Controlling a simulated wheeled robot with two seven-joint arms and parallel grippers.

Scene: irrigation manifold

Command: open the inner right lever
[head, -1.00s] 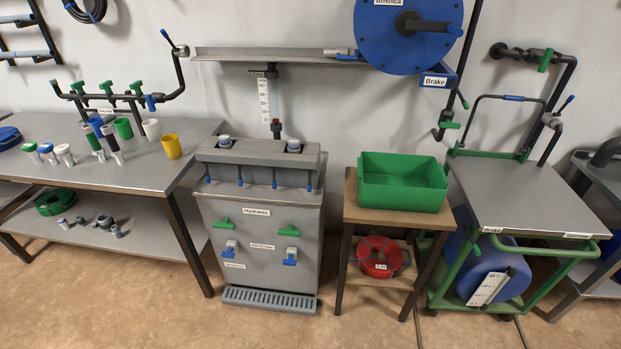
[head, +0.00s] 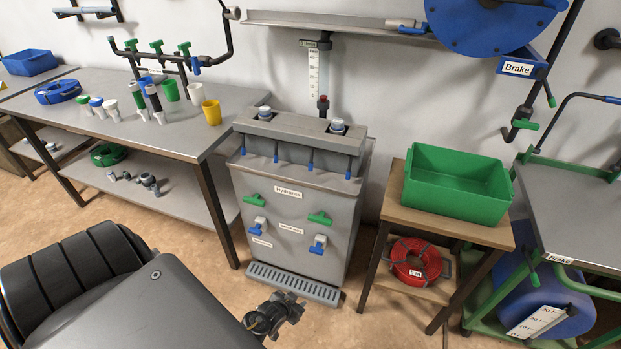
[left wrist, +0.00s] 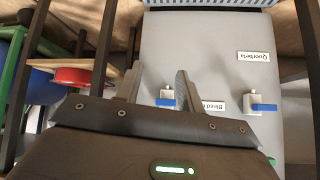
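The grey cabinet (head: 292,215) stands at the centre of the head view. Under its top hang several thin blue levers in a row; the inner left one (head: 276,153) and inner right one (head: 310,160) point down. Its front carries two green levers (head: 255,200) (head: 320,218) and two lower blue levers (head: 261,227) (head: 318,245). My left gripper (head: 284,303) is low in front of the cabinet. In the left wrist view, upside down, its fingers (left wrist: 158,78) are apart and empty, with a blue lever (left wrist: 166,102) seen between them. My right gripper is not in view.
A grated tray (head: 293,283) juts from the cabinet's foot. A wooden stand with a green bin (head: 457,190) and red hose coil (head: 415,260) is to the right. A bench (head: 180,135) with cups is to the left. The floor before the cabinet is otherwise free.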

